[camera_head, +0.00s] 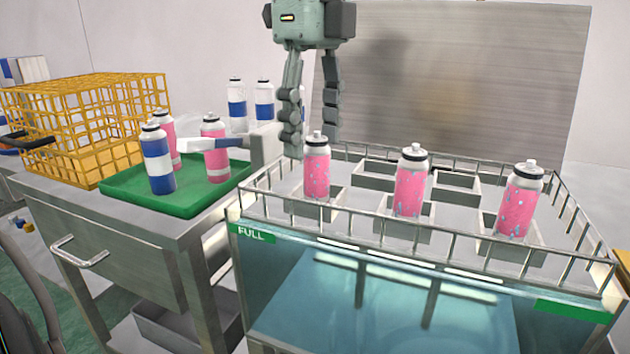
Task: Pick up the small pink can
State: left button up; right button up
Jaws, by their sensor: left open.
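Two more pink cans stand on the green tray, one at the front (216,160) and one behind (165,135). I cannot tell which can the task calls small. My left gripper (313,138) hangs from the top, fingers down, open, at the rack's left can. Its fingertips are around the height of that can's cap; contact is unclear. My right gripper is not in view.
The green tray (121,190) also holds a blue-and-white can (157,165). A yellow wire basket (60,125) is at the left. A metal rail (391,227) edges the rack. Some rear holders (456,184) are empty.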

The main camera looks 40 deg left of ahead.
aim_at(317, 165)
pick_arm(q)
jog(key=f, duration=0.5)
jog(key=shift+w+d, duration=0.1)
jog(key=shift+d, duration=0.1)
jog(key=shift+r, duration=0.1)
grip_shut()
